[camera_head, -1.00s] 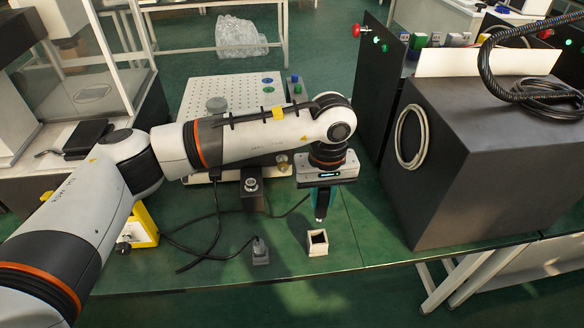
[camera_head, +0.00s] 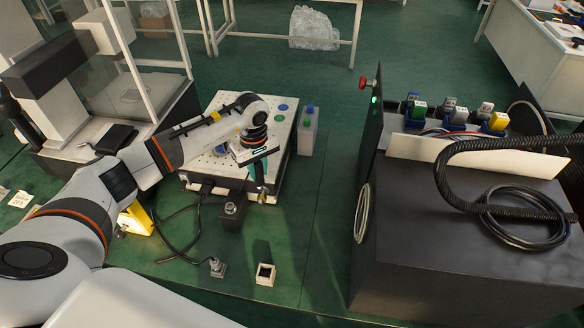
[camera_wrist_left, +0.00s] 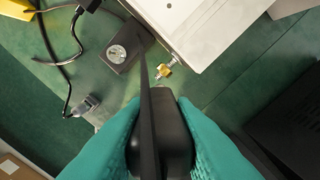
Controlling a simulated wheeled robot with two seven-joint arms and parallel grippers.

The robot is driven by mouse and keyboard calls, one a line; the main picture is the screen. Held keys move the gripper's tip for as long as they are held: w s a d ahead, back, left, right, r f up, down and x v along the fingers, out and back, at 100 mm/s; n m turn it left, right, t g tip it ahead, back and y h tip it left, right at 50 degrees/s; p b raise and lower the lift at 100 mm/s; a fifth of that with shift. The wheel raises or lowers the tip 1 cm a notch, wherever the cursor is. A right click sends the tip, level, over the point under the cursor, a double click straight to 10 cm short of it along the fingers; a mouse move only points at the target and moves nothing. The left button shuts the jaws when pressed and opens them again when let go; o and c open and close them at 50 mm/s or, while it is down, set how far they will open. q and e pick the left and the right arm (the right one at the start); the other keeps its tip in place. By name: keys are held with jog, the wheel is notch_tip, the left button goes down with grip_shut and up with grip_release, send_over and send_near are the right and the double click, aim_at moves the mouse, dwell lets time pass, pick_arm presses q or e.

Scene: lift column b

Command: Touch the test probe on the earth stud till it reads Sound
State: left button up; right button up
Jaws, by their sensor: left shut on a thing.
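My left gripper (camera_head: 257,180) hangs at the front edge of a white-topped instrument with a perforated top (camera_head: 222,155). In the left wrist view its teal fingers (camera_wrist_left: 160,140) are shut on the black body of the probe (camera_wrist_left: 172,125). A thin dark part of it reaches up the picture. A brass stud (camera_wrist_left: 163,71) sticks out from the instrument's side, right of that thin part; they look apart, but depth is unclear. The stud is hard to make out in the head view. A yellow unit (camera_head: 137,221) stands left; its reading is not visible. My right gripper is not in view.
A black block with a round metal top (camera_head: 232,212) stands beside the stud. A large dark cabinet (camera_head: 440,250) fills the right.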

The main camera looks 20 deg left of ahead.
aim_at(257, 184)
pick_arm(q)
jog(key=shift+a, duration=0.25)
jog(key=shift+s+a+f+b, duration=0.15)
jog(key=shift+a+f+b, duration=0.2)
jog(key=shift+f, duration=0.5)
jog(key=shift+d+f+b, duration=0.2)
jog(key=shift+f+b, duration=0.3)
jog(key=shift+f, duration=0.15)
jog(key=shift+f+b, duration=0.4)
jog(key=shift+f, duration=0.3)
jog(key=shift+f+b, duration=0.3)
jog(key=shift+f, duration=0.4)
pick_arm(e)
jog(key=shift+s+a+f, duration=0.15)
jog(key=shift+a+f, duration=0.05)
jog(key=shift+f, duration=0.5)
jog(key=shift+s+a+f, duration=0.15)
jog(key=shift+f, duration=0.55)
pick_arm(q)
jog(key=shift+f+b, duration=0.2)
jog(key=shift+b, duration=0.1)
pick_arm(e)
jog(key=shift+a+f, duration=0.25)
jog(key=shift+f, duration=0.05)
pick_arm(q)
jog(key=shift+f+b, duration=0.3)
jog(key=shift+b, duration=0.1)
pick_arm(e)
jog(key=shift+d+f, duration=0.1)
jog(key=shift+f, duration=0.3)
